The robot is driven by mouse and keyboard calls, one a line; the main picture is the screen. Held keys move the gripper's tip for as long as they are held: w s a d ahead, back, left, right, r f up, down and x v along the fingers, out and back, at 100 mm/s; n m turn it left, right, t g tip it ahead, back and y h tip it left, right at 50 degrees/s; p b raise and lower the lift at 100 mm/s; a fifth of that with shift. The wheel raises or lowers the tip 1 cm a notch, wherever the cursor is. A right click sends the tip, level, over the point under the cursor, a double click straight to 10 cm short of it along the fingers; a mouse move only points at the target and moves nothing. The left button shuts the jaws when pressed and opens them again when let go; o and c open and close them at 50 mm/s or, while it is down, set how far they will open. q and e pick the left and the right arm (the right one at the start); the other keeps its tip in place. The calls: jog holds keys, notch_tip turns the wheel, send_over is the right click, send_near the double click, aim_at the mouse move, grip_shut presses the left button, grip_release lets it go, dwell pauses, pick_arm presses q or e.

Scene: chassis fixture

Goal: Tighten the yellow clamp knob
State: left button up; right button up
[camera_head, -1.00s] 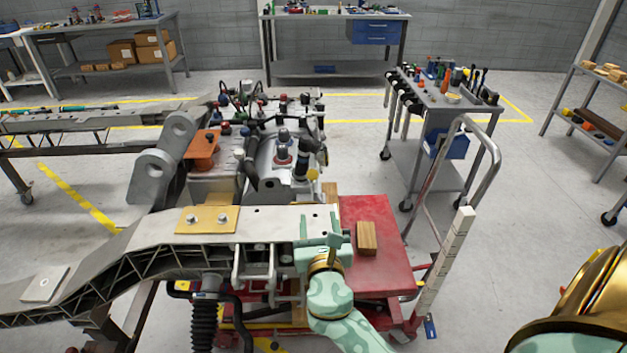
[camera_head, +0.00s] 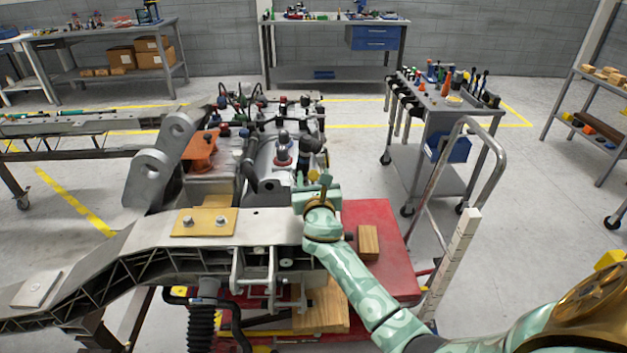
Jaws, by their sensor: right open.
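The yellow clamp knob (camera_head: 313,175) is small and partly hidden at the right end of the engine assembly (camera_head: 270,150), just beyond the grey chassis rail. My right gripper (camera_head: 312,181) is open, with its mint-green fingers pointing away from me toward the knob. The knob shows as a bit of yellow between or just behind the fingertips; I cannot tell whether they touch it. My left gripper is not in view.
The grey chassis rail (camera_head: 140,240) carries a tan plate (camera_head: 204,222) with two bolts. A wooden block (camera_head: 368,242) lies on the red lift table (camera_head: 385,215). A tool cart (camera_head: 445,110) stands behind on the right.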

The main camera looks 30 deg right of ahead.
jog(key=c, duration=1)
jog(key=shift+o, duration=0.2)
